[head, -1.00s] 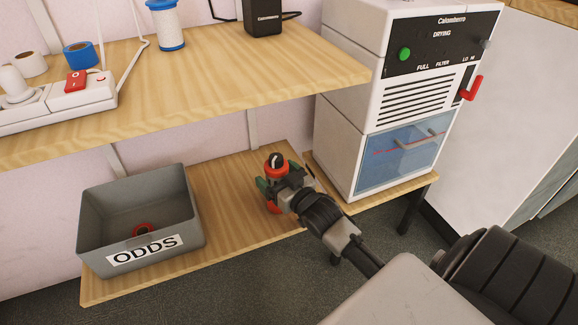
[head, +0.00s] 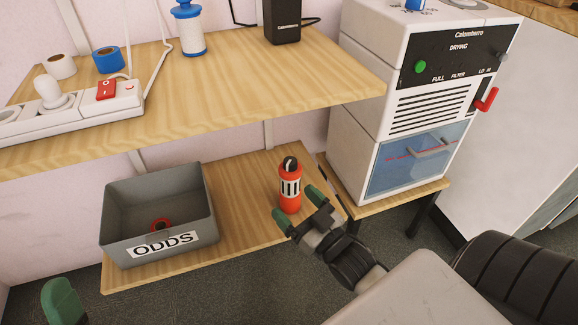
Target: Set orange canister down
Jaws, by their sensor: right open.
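The orange canister (head: 290,187) stands upright on the lower wooden shelf (head: 243,200), to the right of the grey bin. It has a black and white band and a dark top with a loop.
A white drying machine (head: 405,100) stands to the right. Bare shelf lies between bin and canister.

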